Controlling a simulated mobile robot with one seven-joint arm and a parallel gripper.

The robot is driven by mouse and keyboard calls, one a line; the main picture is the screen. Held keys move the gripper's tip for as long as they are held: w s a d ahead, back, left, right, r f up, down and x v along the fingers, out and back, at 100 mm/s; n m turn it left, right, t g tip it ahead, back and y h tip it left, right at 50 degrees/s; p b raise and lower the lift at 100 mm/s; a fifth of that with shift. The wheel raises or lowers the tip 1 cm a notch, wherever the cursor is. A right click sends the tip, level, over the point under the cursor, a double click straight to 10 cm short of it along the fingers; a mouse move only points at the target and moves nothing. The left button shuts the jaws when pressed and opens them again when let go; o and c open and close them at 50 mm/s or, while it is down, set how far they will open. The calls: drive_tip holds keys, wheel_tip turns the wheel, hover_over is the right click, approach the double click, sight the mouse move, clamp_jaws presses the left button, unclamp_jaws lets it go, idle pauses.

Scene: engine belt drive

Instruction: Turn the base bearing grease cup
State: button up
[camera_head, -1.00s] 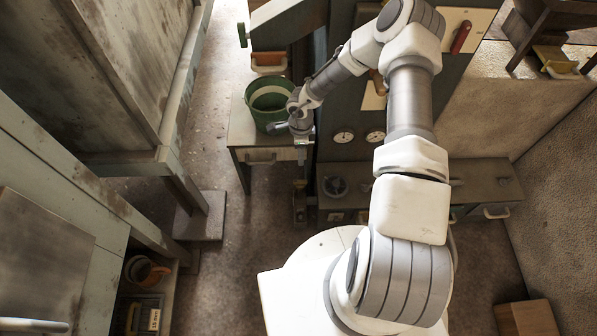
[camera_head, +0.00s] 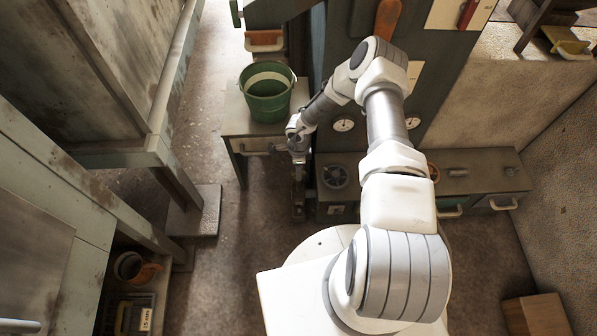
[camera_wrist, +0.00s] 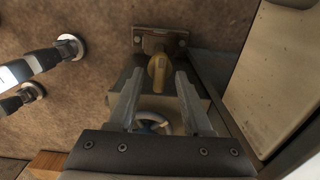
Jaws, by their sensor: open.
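In the wrist view, a brass-coloured knob-like piece (camera_wrist: 158,68), which looks like the grease cup, stands on a small bolted plate (camera_wrist: 143,40). My gripper (camera_wrist: 158,76) is open, with one grey finger to each side of the piece's lower part in the picture. I cannot tell whether the fingers touch it or how far it lies beyond the tips. In the head view my gripper (camera_head: 299,152) points down above a dark narrow stand (camera_head: 298,196), left of the tall dark panel. The cup cannot be made out there.
A green bucket (camera_head: 266,96) stands on a small cabinet (camera_head: 236,121) beside my gripper. A low cabinet (camera_head: 478,180) runs to the right. In the wrist view a round blue-white part (camera_wrist: 150,122) lies between the finger bases, and a dark wall edge (camera_wrist: 222,80) is close at right.

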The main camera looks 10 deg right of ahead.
drive_tip(key=shift+f, duration=0.35)
clamp_jaws()
